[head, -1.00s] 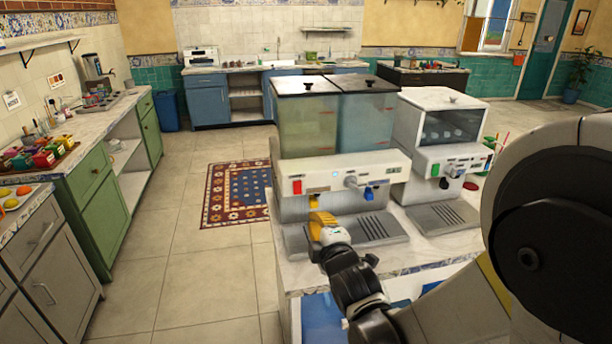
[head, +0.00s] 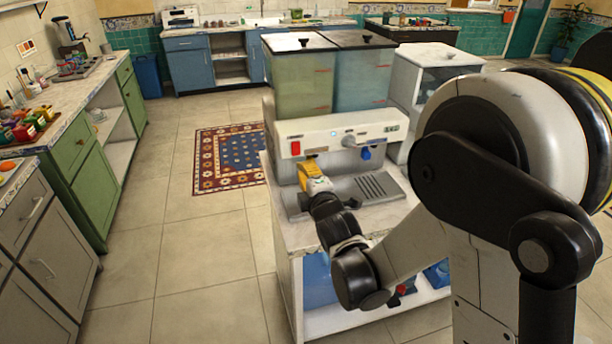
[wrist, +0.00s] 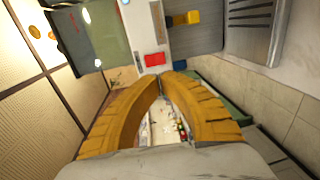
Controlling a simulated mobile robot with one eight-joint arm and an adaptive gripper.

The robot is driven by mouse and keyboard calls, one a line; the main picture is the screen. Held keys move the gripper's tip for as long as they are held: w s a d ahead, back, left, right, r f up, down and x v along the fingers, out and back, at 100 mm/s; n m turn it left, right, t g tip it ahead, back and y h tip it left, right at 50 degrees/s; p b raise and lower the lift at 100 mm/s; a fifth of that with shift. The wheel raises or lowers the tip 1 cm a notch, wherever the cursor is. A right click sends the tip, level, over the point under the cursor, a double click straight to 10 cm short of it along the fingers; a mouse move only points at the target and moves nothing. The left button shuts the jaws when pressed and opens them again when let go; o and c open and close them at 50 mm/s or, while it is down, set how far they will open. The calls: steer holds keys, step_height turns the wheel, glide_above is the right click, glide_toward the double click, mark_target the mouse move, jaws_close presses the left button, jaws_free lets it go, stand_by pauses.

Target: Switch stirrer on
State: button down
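The two-tank drink dispenser (head: 340,130) stands on the counter, with greenish liquid in the left tank and bluish in the right. Its white front panel has a red switch (head: 295,148) at the left, a grey knob (head: 348,141) in the middle and a blue tap (head: 366,154) at the right. My gripper (head: 309,166), with yellow fingers, is just below and right of the red switch. In the wrist view its fingertips (wrist: 163,76) meet with nothing between them, close to the red switch (wrist: 155,59), with no clear contact. A yellow tap (wrist: 190,18) shows beyond.
A drip tray (head: 375,187) lies below the panel. A second white machine (head: 430,75) stands to the right, partly hidden by my arm. Open floor and a patterned rug (head: 228,158) lie left of the counter. Green cabinets (head: 85,175) line the left wall.

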mark_target(294, 152)
steer(key=b+x, duration=0.2)
steer(key=x, duration=0.7)
steer(key=shift+w, duration=0.1)
